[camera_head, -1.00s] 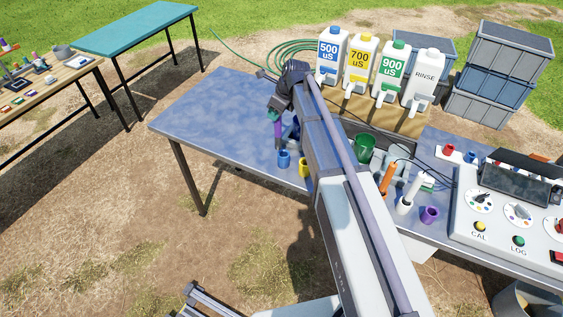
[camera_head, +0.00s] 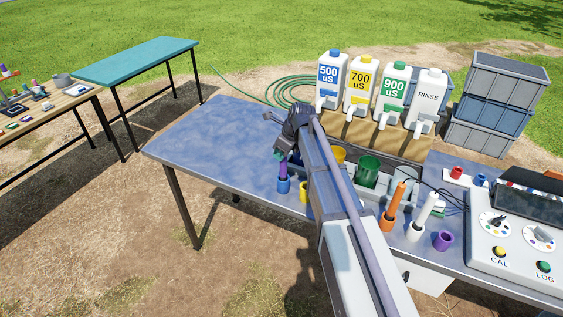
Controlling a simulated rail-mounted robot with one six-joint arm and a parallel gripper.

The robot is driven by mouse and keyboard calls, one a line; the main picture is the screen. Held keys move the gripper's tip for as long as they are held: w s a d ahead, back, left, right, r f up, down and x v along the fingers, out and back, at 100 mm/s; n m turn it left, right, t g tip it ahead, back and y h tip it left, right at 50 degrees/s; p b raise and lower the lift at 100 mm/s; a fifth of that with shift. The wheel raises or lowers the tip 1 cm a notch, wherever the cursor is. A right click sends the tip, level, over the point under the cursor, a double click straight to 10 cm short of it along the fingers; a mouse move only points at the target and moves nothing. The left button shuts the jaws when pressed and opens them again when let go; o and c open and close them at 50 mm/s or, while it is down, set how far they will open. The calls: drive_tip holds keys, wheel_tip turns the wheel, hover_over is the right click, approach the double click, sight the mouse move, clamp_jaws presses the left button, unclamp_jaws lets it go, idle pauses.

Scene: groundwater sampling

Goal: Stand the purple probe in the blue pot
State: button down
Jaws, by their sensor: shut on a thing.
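The purple probe (camera_head: 283,170) stands roughly upright with its lower end at the mouth of the blue pot (camera_head: 284,186), on the front part of the metal table. Its tip seems to be inside the pot, but the depth is hard to tell. My gripper (camera_head: 280,155) is at the probe's top, shut on it. The fingers are small and partly hidden by my wrist.
A yellow pot (camera_head: 305,191) stands just right of the blue pot, partly behind my arm. An orange probe (camera_head: 392,205), a white probe (camera_head: 422,212) and a purple pot (camera_head: 443,240) stand farther right. Labelled bottles (camera_head: 361,80) stand behind. The table's left part (camera_head: 210,135) is clear.

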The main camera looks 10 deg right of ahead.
drive_tip(key=shift+f, duration=0.3)
drive_tip(key=c, duration=0.9)
unclamp_jaws()
drive_tip(key=shift+r, duration=0.1)
drive_tip(key=p+v, duration=1.2)
drive_tip(key=s+a+n+g+h, duration=0.1)
drive_tip(key=s+n, duration=0.7)
drive_tip(key=s+a+n+g+h, duration=0.1)
drive_tip(key=s+n, duration=0.8)
drive_tip(key=s+a+f+n+h, duration=0.1)
drive_tip(key=s+n, duration=0.7)
drive_tip(key=shift+s+n+g, duration=0.15)
drive_tip(key=shift+n+g, duration=0.25)
drive_tip(key=shift+f, duration=0.1)
